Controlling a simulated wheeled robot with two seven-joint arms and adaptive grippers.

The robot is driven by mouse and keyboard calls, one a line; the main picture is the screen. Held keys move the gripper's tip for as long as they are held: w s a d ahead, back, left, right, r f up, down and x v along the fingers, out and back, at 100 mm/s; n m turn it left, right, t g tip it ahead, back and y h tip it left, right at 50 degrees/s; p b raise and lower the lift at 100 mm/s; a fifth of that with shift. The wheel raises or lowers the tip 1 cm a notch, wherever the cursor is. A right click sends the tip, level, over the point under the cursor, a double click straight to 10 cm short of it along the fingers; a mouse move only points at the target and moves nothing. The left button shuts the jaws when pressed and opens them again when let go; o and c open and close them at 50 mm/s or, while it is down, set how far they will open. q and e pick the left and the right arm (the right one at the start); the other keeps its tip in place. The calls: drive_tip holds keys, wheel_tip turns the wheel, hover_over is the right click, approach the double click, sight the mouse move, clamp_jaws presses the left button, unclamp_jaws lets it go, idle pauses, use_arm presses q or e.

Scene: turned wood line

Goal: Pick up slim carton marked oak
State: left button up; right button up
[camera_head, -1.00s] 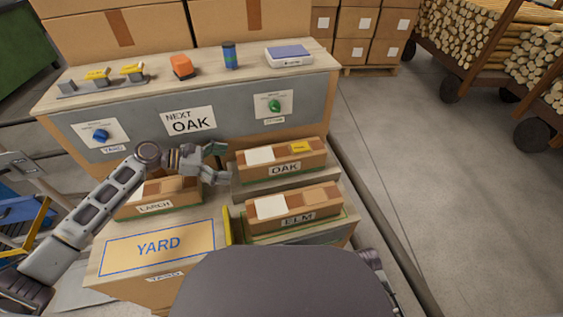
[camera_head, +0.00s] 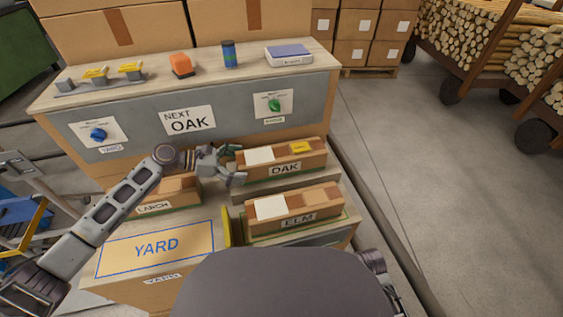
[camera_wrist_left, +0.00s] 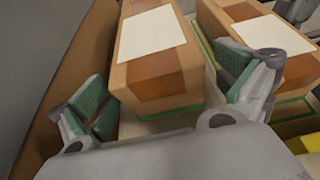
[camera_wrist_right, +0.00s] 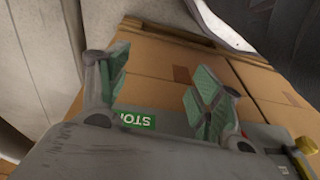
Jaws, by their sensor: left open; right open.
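The slim carton marked oak (camera_head: 283,164) lies on the stepped stand in the head view, with a white label and a yellow tag on top. My left gripper (camera_head: 236,165) is open at its left end. In the left wrist view the oak carton (camera_wrist_left: 158,85) points in between the open fingers of the left gripper (camera_wrist_left: 165,105), and I see no grip on it. My right gripper (camera_wrist_right: 160,95) is open and empty in the right wrist view, with a brown carton beyond it. The right gripper is hidden in the head view.
The elm carton (camera_head: 295,210) lies in front of the oak one. The larch carton (camera_head: 170,192) is behind my left arm. A YARD panel (camera_head: 155,248) is at front left. A bench panel (camera_head: 230,115) stands close behind the cartons. Floor at right is clear.

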use_arm(q)
drive_tip(key=shift+w+d+f+b, duration=0.3)
drive_tip(key=shift+d+f, duration=0.3)
drive_tip(key=shift+d, duration=0.15)
drive_tip(key=shift+w+d+f, duration=0.1)
drive_tip(key=shift+d+f, duration=0.05)
drive_tip(key=shift+d, duration=0.25)
drive_tip(key=shift+w+d+f, duration=0.1)
drive_tip(key=shift+d, duration=0.3)
use_arm(e)
drive_tip(key=r, duration=0.2)
drive_tip(key=shift+w+a+r+t, duration=0.2)
drive_tip(key=shift+a+r+t, duration=0.05)
drive_tip(key=shift+r+t, duration=0.05)
drive_tip(key=shift+s+f, duration=0.1)
drive_tip(key=shift+f, duration=0.05)
use_arm(q)
drive_tip(key=shift+c, duration=0.4)
drive_tip(key=c, duration=1)
drive_tip(key=shift+c, duration=0.8)
use_arm(e)
drive_tip(key=shift+w, duration=0.25)
